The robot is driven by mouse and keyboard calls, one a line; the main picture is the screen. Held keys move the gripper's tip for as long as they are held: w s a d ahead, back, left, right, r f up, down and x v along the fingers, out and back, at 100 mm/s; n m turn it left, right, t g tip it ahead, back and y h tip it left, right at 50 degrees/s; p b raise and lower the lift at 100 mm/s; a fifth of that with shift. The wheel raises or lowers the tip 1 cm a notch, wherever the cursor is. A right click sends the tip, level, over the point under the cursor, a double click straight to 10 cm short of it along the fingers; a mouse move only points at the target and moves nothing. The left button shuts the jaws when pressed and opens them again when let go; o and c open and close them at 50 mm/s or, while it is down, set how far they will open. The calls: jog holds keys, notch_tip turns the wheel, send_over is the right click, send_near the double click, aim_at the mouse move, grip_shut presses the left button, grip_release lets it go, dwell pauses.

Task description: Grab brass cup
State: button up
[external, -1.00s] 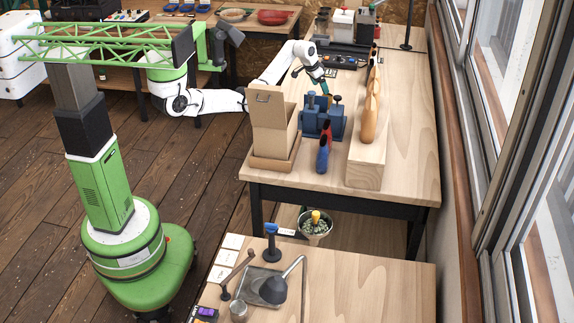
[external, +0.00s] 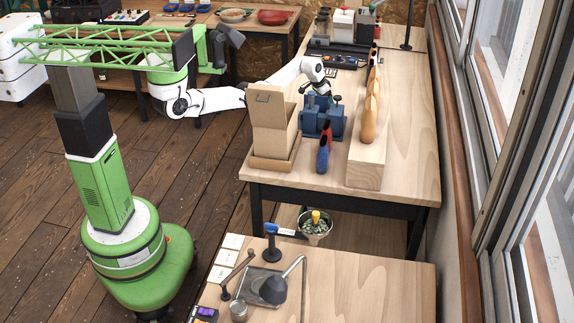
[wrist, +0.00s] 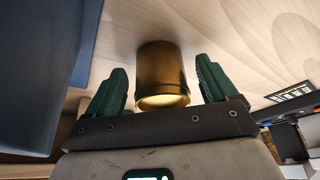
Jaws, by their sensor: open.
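The brass cup (wrist: 162,72) stands on the pale wooden bench top in the wrist view. It is a plain gold-brown cylinder with a bright rim nearest me. My gripper (wrist: 160,88) is open, with one green finger on each side of the cup and a visible gap on both sides. The cup lies between the fingers, not gripped. In the external view the cup cannot be made out, and my fingers are hidden behind the blue vise (external: 323,120); only my white wrist shows above it.
A blue surface (wrist: 35,70) is close at the left in the wrist view. An open cardboard box (external: 270,128) stands beside the vise, and a wooden block with rounded tools (external: 368,160) is to its right. Bare bench top (external: 408,125) lies further right.

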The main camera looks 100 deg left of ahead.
jog(key=shift+w+f, duration=0.1)
jog(key=shift+f, duration=0.25)
jog(key=shift+c, duration=0.3)
jog(key=c, duration=1.1)
jog(key=shift+o, duration=0.2)
jog(key=shift+r, duration=0.1)
